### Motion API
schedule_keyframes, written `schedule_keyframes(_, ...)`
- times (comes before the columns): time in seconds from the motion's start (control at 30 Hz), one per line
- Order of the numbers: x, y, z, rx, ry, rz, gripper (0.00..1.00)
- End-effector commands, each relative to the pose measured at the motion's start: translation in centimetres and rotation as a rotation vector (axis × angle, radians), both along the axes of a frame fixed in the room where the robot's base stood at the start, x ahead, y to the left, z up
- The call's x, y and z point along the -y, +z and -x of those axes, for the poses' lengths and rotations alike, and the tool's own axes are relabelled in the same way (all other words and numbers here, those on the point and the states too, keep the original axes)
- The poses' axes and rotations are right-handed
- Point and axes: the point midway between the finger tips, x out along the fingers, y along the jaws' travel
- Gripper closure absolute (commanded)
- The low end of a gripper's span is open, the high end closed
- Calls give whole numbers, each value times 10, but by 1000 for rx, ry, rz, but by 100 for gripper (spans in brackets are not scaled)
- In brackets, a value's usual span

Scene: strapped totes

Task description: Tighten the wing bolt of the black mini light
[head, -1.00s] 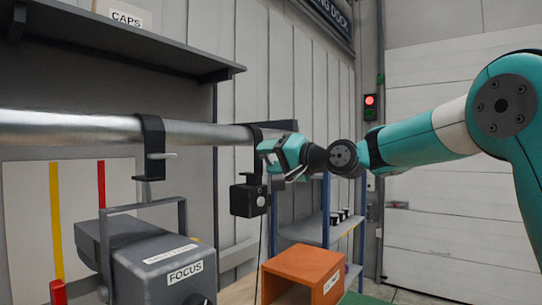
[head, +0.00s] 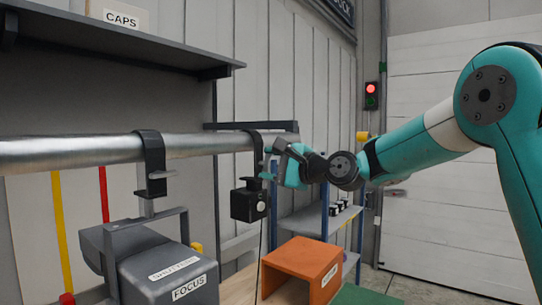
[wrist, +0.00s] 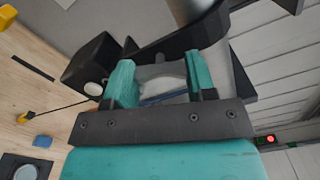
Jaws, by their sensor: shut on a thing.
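The black mini light (head: 249,203) hangs below the metal pipe (head: 75,153) from a black hook clamp (head: 257,150). In the wrist view the light (wrist: 88,64) is at upper left and its clamp (wrist: 190,35) curves across the top. My gripper (head: 274,164) is at the right side of the clamp, above the light. In the wrist view my gripper (wrist: 159,82) has its teal fingers on either side of a grey piece, the wing bolt (wrist: 160,78), and is shut on it. The bolt's shaft is mostly hidden.
A larger grey light marked FOCUS (head: 165,275) hangs on the left by another clamp (head: 151,165). An orange open box (head: 300,270) stands below my gripper. A shelf marked CAPS (head: 130,45) is above the pipe. A thin cord (head: 260,255) hangs below the mini light.

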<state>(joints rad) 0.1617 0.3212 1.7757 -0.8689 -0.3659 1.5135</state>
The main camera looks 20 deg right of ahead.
Motion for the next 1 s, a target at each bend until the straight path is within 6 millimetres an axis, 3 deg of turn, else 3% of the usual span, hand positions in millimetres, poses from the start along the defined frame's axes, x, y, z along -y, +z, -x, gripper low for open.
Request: schedule_keyframes(1.0, 0, -1, 0, -549, 4, -752, 73)
